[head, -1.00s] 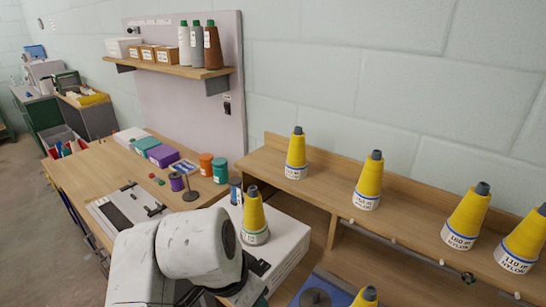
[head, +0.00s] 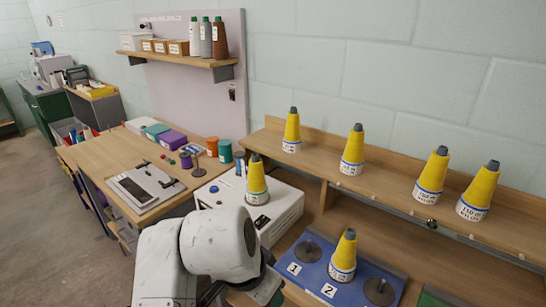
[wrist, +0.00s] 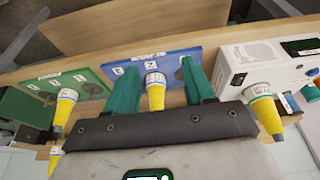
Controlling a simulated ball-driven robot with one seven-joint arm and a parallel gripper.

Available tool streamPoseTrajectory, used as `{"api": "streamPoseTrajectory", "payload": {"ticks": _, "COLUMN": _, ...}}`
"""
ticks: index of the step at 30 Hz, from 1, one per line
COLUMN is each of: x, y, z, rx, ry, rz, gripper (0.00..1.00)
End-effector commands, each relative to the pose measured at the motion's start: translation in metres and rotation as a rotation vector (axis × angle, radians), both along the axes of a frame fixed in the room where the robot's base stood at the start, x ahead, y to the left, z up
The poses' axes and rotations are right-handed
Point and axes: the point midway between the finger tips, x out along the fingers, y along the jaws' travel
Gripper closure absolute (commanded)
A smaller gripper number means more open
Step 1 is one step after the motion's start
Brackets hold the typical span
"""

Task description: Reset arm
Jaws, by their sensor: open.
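My gripper (wrist: 161,92) is open, its two teal fingers spread apart in the wrist view. A yellow cone (wrist: 156,95) shows between the fingers, with clear gaps on both sides. That cone (head: 344,255) stands upright on the blue board (head: 306,283) near the label 2 in the head view. The board (wrist: 158,63) also shows in the wrist view. In the head view my white arm covers the lower middle, and the fingertips are mostly hidden. Nothing appears held.
Another yellow cone (head: 257,184) stands on the white machine (head: 285,212). Several yellow cones line the wooden shelf (head: 385,178) at right. A green board (wrist: 93,84) with a cone lies beside the blue one. The wooden table (head: 118,157) at left holds boxes and small pots.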

Motion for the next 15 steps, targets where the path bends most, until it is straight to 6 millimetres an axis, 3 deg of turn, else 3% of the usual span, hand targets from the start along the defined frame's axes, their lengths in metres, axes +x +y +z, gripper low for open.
{"api": "streamPoseTrajectory", "payload": {"ticks": 8, "x": 0.018, "y": -0.055, "z": -0.009, "rx": -0.046, "ry": -0.044, "rz": 0.002, "gripper": 0.47}}
{"api": "streamPoseTrajectory", "payload": {"ticks": 15, "x": 0.029, "y": -0.131, "z": -0.025, "rx": -0.118, "ry": -0.082, "rz": 0.031, "gripper": 0.47}}
